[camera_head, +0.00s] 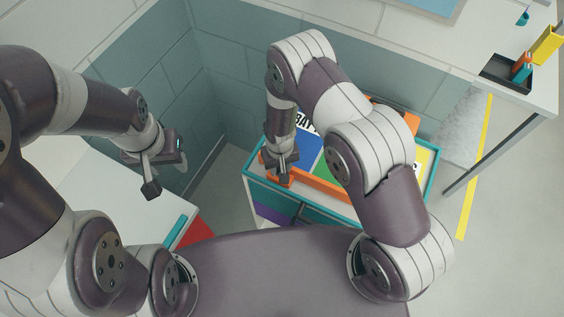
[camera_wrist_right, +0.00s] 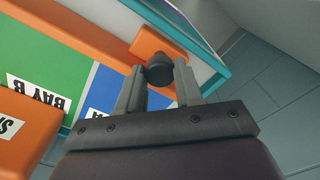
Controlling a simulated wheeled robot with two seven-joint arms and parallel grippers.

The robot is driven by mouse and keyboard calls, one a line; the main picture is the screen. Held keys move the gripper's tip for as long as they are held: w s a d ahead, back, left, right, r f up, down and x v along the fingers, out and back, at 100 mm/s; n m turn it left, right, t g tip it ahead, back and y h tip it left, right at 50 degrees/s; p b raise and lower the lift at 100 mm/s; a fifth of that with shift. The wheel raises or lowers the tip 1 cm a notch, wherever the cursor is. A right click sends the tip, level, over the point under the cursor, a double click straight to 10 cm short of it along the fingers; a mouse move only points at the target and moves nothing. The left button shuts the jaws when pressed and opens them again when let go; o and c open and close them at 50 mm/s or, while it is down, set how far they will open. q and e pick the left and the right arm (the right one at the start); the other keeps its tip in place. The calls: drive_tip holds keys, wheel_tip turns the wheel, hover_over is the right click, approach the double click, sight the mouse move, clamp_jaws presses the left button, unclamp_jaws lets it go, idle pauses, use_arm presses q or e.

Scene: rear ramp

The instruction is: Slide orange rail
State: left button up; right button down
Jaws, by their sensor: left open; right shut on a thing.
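The orange rail (camera_head: 318,188) lies across the near side of a teal-edged cabinet top, partly hidden by my right arm. In the right wrist view an orange end piece (camera_wrist_right: 150,42) carries a dark round knob (camera_wrist_right: 160,72). My right gripper (camera_head: 283,172) is at the rail's left end. Its fingers, also in the right wrist view (camera_wrist_right: 158,88), are shut on the knob.
The cabinet top (camera_head: 433,160) has blue, green and yellow bays; a BAY B label (camera_wrist_right: 40,92) shows. Another orange bar (camera_wrist_right: 25,130) lies beside the bays. A white table (camera_head: 545,95) with a black tray (camera_head: 505,76) stands right. Tiled walls enclose the back left.

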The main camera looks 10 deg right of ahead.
drive_tip(key=shift+s, duration=0.15)
drive_tip(key=c, duration=0.9)
unclamp_jaws()
drive_tip(key=shift+o, duration=0.8)
drive_tip(key=shift+a, duration=0.1)
drive_tip(key=shift+s+a, duration=0.1)
drive_tip(key=shift+a, duration=0.05)
drive_tip(key=shift+r, duration=0.3)
use_arm(q)
wheel_tip(320, 180, down, 3)
drive_tip(key=b, duration=0.3)
drive_tip(key=shift+s+a+f, duration=0.1)
drive_tip(key=shift+a, duration=0.05)
use_arm(e)
wheel_tip(320, 180, up, 12)
drive_tip(key=shift+r, duration=0.1)
